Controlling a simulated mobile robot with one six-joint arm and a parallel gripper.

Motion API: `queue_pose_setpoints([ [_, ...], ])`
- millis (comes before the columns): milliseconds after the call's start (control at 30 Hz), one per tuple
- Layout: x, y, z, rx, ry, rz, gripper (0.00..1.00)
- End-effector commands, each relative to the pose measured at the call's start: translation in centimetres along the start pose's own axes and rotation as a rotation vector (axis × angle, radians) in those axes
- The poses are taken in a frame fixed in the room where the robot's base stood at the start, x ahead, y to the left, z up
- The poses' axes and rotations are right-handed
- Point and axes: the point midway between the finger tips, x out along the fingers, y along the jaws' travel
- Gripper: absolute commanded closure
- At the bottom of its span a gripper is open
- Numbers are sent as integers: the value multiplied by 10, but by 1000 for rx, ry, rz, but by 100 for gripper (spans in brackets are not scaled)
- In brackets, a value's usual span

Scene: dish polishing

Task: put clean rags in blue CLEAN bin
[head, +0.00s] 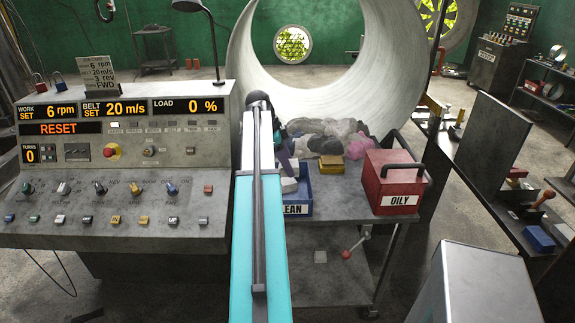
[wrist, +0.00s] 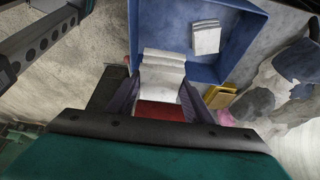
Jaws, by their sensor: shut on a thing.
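The blue CLEAN bin (head: 306,190) stands on the grey cart, its label partly hidden by my arm; its wall also shows in the wrist view (wrist: 258,35). A small white folded rag (wrist: 206,37) lies inside the bin. My gripper (wrist: 160,90) is shut on another white folded rag (wrist: 163,62), which shows between the dark fingers. The held rag overlaps the left part of the bin in the wrist view; its height over the bin is hard to tell. A red patch (wrist: 160,110) shows between the fingers; I cannot tell what it is. In the head view my arm hides most of the gripper.
A red OILY bin (head: 396,178) with a black handle stands right of the blue bin. A pile of grey and pink rags (head: 325,135) lies behind, with a yellow block (head: 331,164) in front. A control desk (head: 120,190) stands left. A grey box (head: 480,285) stands front right.

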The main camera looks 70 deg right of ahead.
Motion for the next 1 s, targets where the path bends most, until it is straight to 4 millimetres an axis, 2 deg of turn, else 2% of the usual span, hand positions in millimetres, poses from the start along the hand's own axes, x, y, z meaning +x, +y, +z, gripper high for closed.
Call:
queue_pose_setpoints([
  [267, 6, 0, 2, -1, 0, 0, 76],
  [700, 38, 0, 15, -1, 0, 0, 76],
  [1000, 46, 0, 19, -1, 0, -1, 76],
])
